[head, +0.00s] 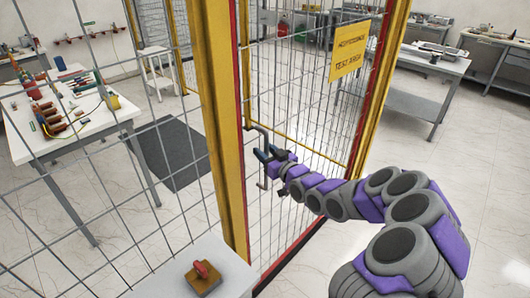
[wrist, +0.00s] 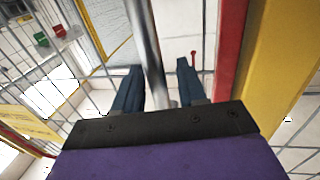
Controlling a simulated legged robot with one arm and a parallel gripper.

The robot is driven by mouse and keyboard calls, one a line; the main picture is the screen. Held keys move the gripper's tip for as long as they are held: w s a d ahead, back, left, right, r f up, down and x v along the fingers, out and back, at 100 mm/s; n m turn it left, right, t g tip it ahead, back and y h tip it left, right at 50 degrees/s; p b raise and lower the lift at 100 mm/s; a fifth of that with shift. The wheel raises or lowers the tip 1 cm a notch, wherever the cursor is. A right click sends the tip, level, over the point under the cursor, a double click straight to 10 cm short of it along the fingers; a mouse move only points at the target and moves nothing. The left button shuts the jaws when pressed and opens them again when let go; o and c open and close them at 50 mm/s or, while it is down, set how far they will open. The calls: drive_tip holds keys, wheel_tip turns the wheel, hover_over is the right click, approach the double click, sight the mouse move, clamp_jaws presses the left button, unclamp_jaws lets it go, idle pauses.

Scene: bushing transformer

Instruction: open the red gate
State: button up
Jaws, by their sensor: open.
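The red gate (head: 299,243) is a wire mesh panel with a thin red frame, standing between two yellow posts. A yellow "test area" sign (head: 349,50) hangs on its mesh. Its handle (head: 262,181) is a grey upright bar near the gate's left edge. My gripper (head: 266,153) is at the handle. In the wrist view, the silver handle bar (wrist: 146,45) runs between the two blue fingers of my gripper (wrist: 159,84). The fingers are apart, with gaps beside the bar. The gate's red edge (wrist: 229,50) shows right of the fingers.
The left yellow post (head: 218,100) stands close beside the handle. Behind the mesh, a workbench (head: 62,140) carries tools and cables. A dark mat (head: 172,152) lies on the floor.

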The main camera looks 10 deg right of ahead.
drive_tip(key=shift+d, duration=0.15)
drive_tip(key=shift+d, duration=0.1)
drive_tip(key=c, duration=0.3)
clamp_jaws()
